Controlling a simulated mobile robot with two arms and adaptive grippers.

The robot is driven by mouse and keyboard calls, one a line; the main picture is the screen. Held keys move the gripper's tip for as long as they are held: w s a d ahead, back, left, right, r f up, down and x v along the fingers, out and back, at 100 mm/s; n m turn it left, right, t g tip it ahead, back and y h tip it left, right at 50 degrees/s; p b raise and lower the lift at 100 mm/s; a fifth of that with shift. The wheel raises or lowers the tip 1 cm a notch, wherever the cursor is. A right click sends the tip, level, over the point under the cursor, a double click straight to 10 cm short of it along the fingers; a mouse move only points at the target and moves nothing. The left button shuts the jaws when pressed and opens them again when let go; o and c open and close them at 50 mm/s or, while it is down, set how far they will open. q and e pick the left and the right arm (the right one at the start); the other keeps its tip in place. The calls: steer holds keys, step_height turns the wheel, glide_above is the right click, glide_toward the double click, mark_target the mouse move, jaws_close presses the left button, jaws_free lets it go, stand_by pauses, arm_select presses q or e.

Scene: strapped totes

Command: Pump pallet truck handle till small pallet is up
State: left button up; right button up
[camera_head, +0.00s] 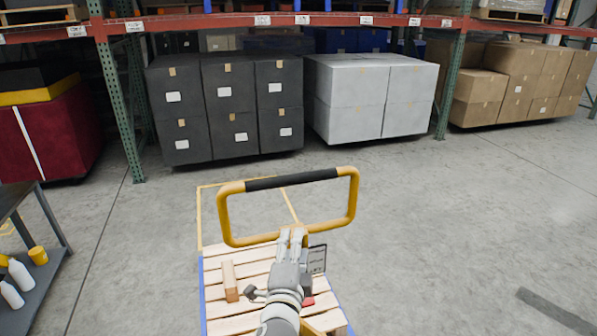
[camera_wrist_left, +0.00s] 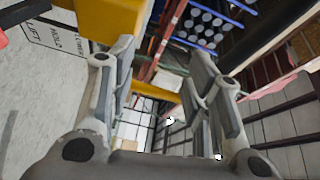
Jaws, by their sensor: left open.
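The yellow pallet truck handle (camera_head: 355,205) is a loop with a black grip along its top bar, in the middle of the head view. The small wooden pallet (camera_head: 212,282) with blue edges lies below it; its height off the floor cannot be told. My left gripper (camera_head: 292,236) appears in front of the loop's lower bar, fingers pointing up. In the left wrist view my left gripper (camera_wrist_left: 162,55) is open with nothing clearly between its fingers. A yellow part of the truck (camera_wrist_left: 110,18) shows near the left finger. My right gripper is in neither view.
A LIFT/HOLD/LOWER label plate (camera_head: 317,259) sits right of the gripper. A wooden block (camera_head: 230,281) lies on the pallet. A cart with bottles (camera_head: 45,285) stands at left. Racks with black boxes (camera_head: 228,105) and grey boxes (camera_head: 370,98) line the back. Floor at right is mostly clear.

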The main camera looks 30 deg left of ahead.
mark_target(298, 183)
arm_select(q)
step_height(298, 183, up, 9)
steer(key=m+t+y, duration=0.1)
steer(key=m+t, duration=0.2)
steer(key=p+x, duration=0.3)
steer(key=x, duration=0.6)
steer(key=shift+w+a, duration=0.25)
steer(key=shift+w, duration=0.1)
steer(key=shift+w+a+p, duration=0.4)
steer(key=shift+w, duration=0.3)
jaws_close()
